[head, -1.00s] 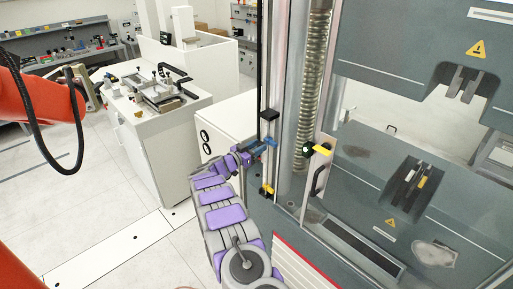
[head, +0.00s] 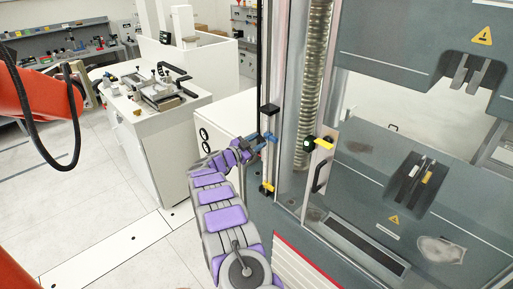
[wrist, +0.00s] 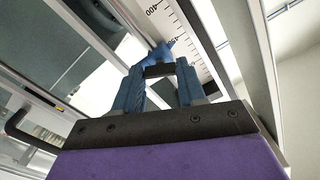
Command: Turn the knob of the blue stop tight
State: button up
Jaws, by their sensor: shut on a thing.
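The blue stop (head: 270,137) sits on the vertical rod at the left of the testing machine. It also shows in the wrist view (wrist: 161,52), beside a white scale with black marks. My gripper (head: 255,145) is at the left side of the stop. In the wrist view, my gripper's two blue fingers (wrist: 158,78) are closed around the dark knob (wrist: 158,71) of the stop. The fingers hide part of the knob, and I cannot tell how tight it is.
A black stop (head: 269,108) is above the blue one and a yellow stop (head: 267,187) is below it. A yellow lever (head: 324,144) and a black door handle (head: 321,175) are to the right. A white bench (head: 160,140) stands at the left.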

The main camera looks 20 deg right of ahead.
jog(key=m+b, duration=0.2)
jog(key=m, duration=0.1)
jog(key=m+b, duration=0.3)
jog(key=shift+w+a+f+m+b, duration=0.1)
jog(key=shift+f+m+b, duration=0.05)
jog(key=shift+m+b, duration=0.15)
jog(key=m+b, duration=0.4)
jog(key=shift+m, duration=0.3)
jog(key=shift+m+b, duration=0.7)
jog(key=shift+b, duration=0.15)
jog(key=o, duration=1.1)
jog(key=shift+c, duration=0.2)
jog(key=p+v, duration=0.1)
jog(key=v, duration=1.6)
jog(key=shift+a+p, duration=0.2)
jog(key=shift+p, duration=0.2)
